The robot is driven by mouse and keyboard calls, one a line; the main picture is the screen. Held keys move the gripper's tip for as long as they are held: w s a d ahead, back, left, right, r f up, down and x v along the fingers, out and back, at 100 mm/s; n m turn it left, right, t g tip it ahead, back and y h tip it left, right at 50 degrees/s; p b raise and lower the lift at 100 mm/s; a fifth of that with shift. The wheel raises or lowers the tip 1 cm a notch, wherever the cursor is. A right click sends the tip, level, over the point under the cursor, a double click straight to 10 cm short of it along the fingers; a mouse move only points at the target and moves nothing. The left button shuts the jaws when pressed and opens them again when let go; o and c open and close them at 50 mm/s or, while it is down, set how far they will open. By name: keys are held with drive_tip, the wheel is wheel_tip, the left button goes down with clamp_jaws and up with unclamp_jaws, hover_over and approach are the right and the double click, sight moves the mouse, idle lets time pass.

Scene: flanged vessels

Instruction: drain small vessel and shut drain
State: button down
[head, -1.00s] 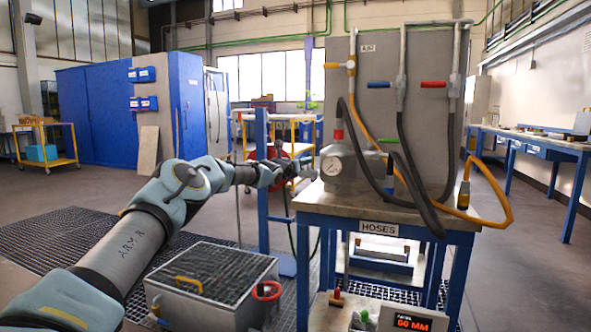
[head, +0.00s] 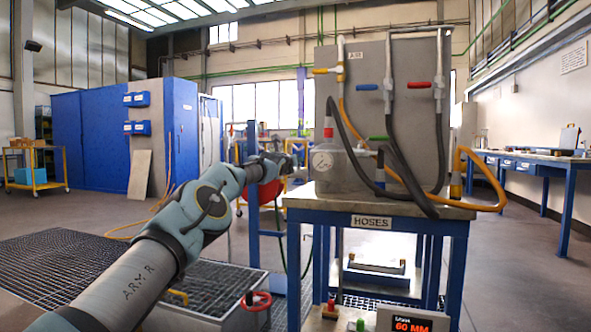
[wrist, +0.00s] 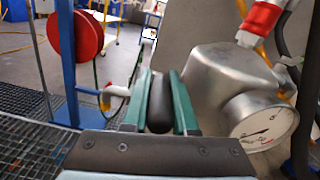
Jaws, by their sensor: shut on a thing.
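The small vessel is a silver metal body (head: 343,172) with a round dial gauge (head: 322,161) and a red-topped fitting (head: 328,132). It stands on the left part of the blue-framed table marked HOSES (head: 300,198). In the wrist view the vessel (wrist: 215,70) and gauge (wrist: 262,120) are at the right. My gripper (head: 291,166) is at the vessel's left side. In the wrist view its green fingers (wrist: 162,85) are shut on a dark grey rounded grip (wrist: 160,103). What the grip joins to is hidden, so I cannot tell whether it is the drain handle.
Dark and orange hoses (head: 480,206) hang from a grey panel (head: 365,100) with coloured levers behind the vessel. A red reel (wrist: 88,36) on a blue post is left of my gripper. A grated metal box with a red handwheel (head: 257,300) stands on the floor below my arm.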

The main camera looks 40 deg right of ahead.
drive_tip(key=shift+w+a+f, duration=0.1)
drive_tip(key=shift+f, duration=0.05)
drive_tip(key=c, duration=0.7)
unclamp_jaws()
drive_tip(key=shift+s+b, duration=0.25)
drive_tip(key=shift+b, duration=0.35)
drive_tip(key=shift+s+a+b, duration=0.25)
drive_tip(key=shift+a+b, duration=0.15)
drive_tip(key=shift+b, duration=0.85)
drive_tip(key=b+v, duration=0.1)
drive_tip(key=b, duration=0.2)
drive_tip(key=shift+s+a+f+b, duration=0.15)
drive_tip(key=shift+s+a+b, duration=0.05)
drive_tip(key=shift+a+b, duration=0.15)
drive_tip(key=shift+r+b+v, duration=0.15)
drive_tip(key=shift+b+v, duration=1.85)
drive_tip(key=shift+r+b+v, duration=0.15)
drive_tip(key=shift+b+v, duration=1.8)
